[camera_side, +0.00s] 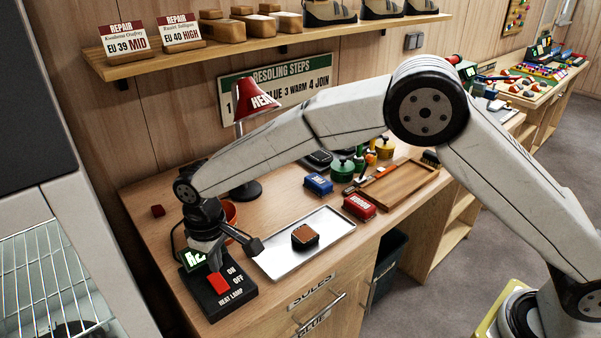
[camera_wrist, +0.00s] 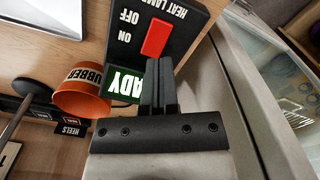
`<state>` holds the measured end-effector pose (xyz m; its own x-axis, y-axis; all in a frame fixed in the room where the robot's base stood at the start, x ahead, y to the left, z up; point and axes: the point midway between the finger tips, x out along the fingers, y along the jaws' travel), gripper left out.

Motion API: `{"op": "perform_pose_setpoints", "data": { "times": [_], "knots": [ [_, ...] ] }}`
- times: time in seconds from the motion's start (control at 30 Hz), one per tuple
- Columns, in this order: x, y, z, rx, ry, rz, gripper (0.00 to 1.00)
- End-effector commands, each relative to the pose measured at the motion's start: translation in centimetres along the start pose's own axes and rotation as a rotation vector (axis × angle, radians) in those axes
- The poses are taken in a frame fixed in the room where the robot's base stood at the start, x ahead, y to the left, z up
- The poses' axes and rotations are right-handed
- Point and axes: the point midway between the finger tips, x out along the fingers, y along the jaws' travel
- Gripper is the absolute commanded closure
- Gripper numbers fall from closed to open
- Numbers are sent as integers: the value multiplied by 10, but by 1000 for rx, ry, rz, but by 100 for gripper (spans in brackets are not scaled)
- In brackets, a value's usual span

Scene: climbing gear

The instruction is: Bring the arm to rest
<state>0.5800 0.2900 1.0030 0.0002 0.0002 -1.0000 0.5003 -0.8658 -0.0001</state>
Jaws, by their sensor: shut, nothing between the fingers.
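My gripper (camera_wrist: 159,85) is shut and empty in the wrist view. Its fingertips are close to the red rocker switch (camera_wrist: 155,38) on the black heat lamp switch box (camera_wrist: 192,20); I cannot tell whether they touch it. In the side view my gripper (camera_side: 213,258) points down over the box (camera_side: 222,305), just behind the red switch (camera_side: 218,284). A lit green display (camera_wrist: 125,82) ending in "ADY" is partly hidden by my gripper. My arm reaches across the bench from the right.
A metal tray (camera_side: 285,264) with a brown-topped dark block (camera_side: 305,236) lies right of the box. The red heat lamp (camera_side: 252,100) stands behind. An orange rubber pot (camera_wrist: 80,97) is near my gripper. A wire rack (camera_side: 50,280) stands left. A shelf (camera_side: 250,45) hangs above.

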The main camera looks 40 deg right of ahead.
Motion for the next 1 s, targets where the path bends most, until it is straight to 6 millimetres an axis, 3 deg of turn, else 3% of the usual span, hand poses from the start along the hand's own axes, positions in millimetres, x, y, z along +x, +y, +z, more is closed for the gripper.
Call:
{"op": "perform_pose_setpoints", "data": {
  "times": [0.27,0.7,0.87,1.0],
  "knots": [
    [-13,0,0,0,0,0,100],
    [-15,2,1,4,1,0,100],
    [-18,15,9,26,11,0,100],
    [-24,37,25,65,26,0,100]
  ]
}}
